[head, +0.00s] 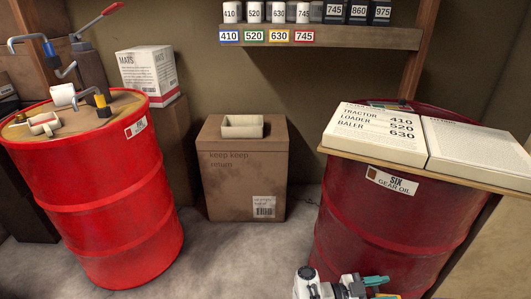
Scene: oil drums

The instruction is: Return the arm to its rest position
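My gripper (384,288) is at the bottom edge of the head view, right of centre, at the end of my white and grey arm. Its teal finger and a second finger with an orange part stand apart, with nothing visible between them. The lower finger is partly cut off by the frame edge. The gripper is in front of the lower part of the dark red drum (364,226) labelled "SIX GEAR OIL" in the picture. I cannot tell whether it touches the drum.
A red drum (95,190) with a pump stands at left. A brown box (243,180) bears a small cream tray (242,127). A shelf (350,38) holds several cans.

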